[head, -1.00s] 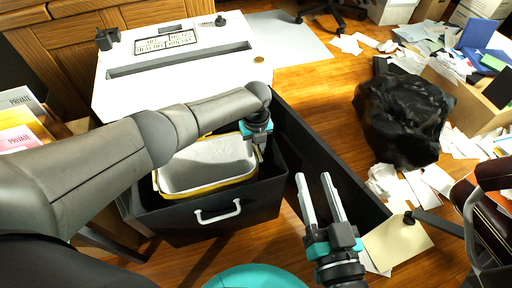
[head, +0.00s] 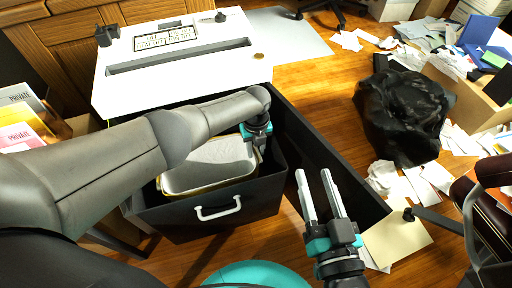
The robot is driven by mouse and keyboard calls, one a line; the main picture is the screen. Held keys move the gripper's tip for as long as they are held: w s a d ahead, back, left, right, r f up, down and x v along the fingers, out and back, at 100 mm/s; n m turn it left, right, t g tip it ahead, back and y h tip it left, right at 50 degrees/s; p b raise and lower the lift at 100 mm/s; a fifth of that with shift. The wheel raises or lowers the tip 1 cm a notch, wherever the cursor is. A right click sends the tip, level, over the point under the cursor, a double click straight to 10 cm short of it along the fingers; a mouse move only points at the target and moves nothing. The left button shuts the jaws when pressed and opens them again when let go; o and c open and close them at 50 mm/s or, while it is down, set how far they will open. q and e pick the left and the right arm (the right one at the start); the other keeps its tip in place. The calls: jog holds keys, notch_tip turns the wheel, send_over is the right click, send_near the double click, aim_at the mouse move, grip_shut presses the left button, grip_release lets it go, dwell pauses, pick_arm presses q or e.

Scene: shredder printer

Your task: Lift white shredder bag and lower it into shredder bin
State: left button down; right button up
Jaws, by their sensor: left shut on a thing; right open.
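The white shredder bag (head: 213,166) lies as an open, tray-like liner inside the black pulled-out shredder bin (head: 252,203). Its rim shows near the bin's top edge, and its lower part is hidden by the bin front. My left gripper (head: 259,150) points down at the bag's right end and is shut on it; its fingertips are mostly hidden. My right gripper (head: 318,194) is open and empty, right of the bin, with its two pale fingers apart above the floor.
The white shredder top (head: 180,62) with a slot stands behind the bin. A black bag (head: 404,118) and scattered papers (head: 428,178) lie on the floor at right. A dark chair (head: 490,200) stands at the right edge. Wooden floor shows in front of the bin.

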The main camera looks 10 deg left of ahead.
pick_arm(q)
jog(key=shift+f, duration=0.2)
jog(key=c, duration=0.5)
grip_release()
jog(key=shift+r, duration=0.1)
